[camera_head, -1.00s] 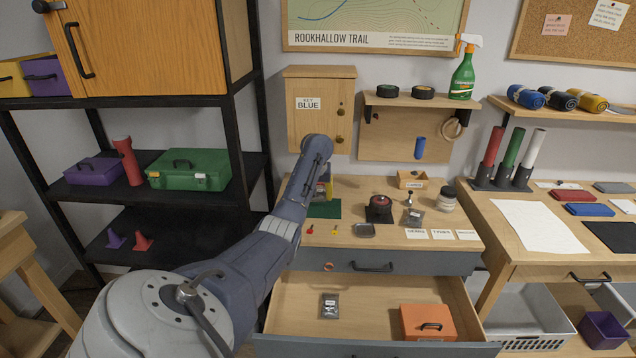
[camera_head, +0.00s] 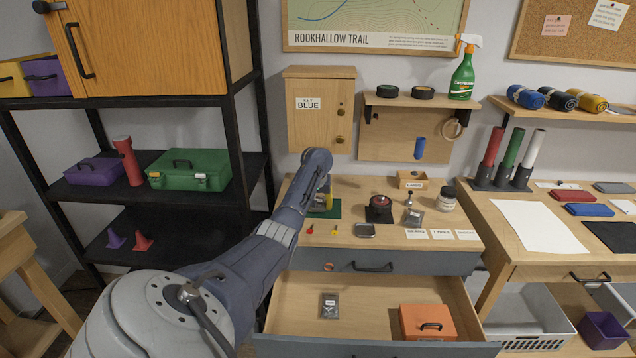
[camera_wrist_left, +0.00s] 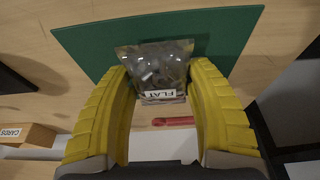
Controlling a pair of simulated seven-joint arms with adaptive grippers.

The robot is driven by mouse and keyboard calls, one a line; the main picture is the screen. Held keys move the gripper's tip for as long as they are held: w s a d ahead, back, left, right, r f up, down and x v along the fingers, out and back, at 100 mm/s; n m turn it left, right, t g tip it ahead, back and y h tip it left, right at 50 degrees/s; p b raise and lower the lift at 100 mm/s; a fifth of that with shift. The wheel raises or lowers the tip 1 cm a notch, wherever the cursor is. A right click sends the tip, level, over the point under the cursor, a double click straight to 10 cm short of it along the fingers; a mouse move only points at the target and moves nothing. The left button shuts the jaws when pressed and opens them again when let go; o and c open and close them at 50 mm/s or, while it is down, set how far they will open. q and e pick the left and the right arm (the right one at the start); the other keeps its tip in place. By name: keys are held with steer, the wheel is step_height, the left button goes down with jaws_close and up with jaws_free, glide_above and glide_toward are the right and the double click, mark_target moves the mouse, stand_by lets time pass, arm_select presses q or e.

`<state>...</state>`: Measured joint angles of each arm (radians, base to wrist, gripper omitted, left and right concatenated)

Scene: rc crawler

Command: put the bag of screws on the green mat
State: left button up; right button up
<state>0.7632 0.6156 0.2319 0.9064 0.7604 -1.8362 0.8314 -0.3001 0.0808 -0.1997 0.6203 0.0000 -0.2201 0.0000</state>
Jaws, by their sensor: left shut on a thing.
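My left gripper (camera_wrist_left: 160,75) shows in the left wrist view with its yellow fingers closed on a clear bag of screws (camera_wrist_left: 160,75), which bears a label reading FLAT. The bag is between the fingertips, in front of the green mat (camera_wrist_left: 228,40); I cannot tell whether it touches the mat. In the head view the green mat (camera_head: 334,211) lies on the workbench, partly hidden by my left arm, and only a little of the yellow fingers shows beside it. The bag is hidden there. My right gripper is not in view.
Other small bags lie on the bench (camera_head: 413,218) and in the open drawer (camera_head: 330,306).

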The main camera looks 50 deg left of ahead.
arm_select(q)
steer(key=shift+s+f, duration=0.1)
steer(key=shift+f, duration=0.15)
steer(key=shift+d+f, duration=0.15)
steer(key=shift+f, duration=0.15)
steer(key=o, duration=1.2)
steer(key=shift+f, duration=0.2)
steer(key=shift+c, duration=0.2)
steer(key=shift+r, duration=0.35)
steer(key=v, duration=1.3)
steer(key=shift+w+a, duration=0.25)
steer(key=shift+a, duration=0.05)
steer(key=shift+r, duration=0.15)
